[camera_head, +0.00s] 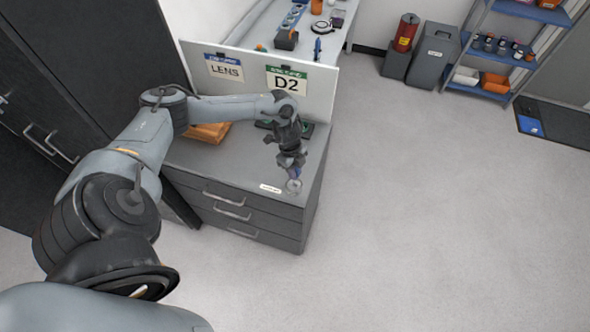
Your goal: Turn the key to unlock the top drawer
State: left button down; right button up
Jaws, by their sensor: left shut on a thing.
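The dark grey drawer cabinet (312,200) stands at the middle, with three drawers stacked in its front. The top drawer (240,200) looks closed. My left gripper (294,174) points down over the front right corner of the cabinet top. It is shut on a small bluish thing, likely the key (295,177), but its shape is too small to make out. A small round ring or disc (293,187) shows right below the fingertips. I cannot tell whether the key sits in a lock. My right gripper is out of view.
A small white label (270,188) lies left of the ring. Orange-brown items (208,132) and a dark tray with green spots stand farther back on the cabinet. A white panel (240,92) with LENS and D2 signs rises behind. Floor to the right is clear.

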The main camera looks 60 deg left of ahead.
pick_arm(q)
jog(key=shift+f+b, duration=1.45)
jog(key=shift+f, duration=0.6)
jog(key=shift+f+b, duration=0.5)
jog(key=shift+f, duration=0.15)
jog(key=shift+f+b, duration=0.4)
jog(key=shift+f, duration=0.25)
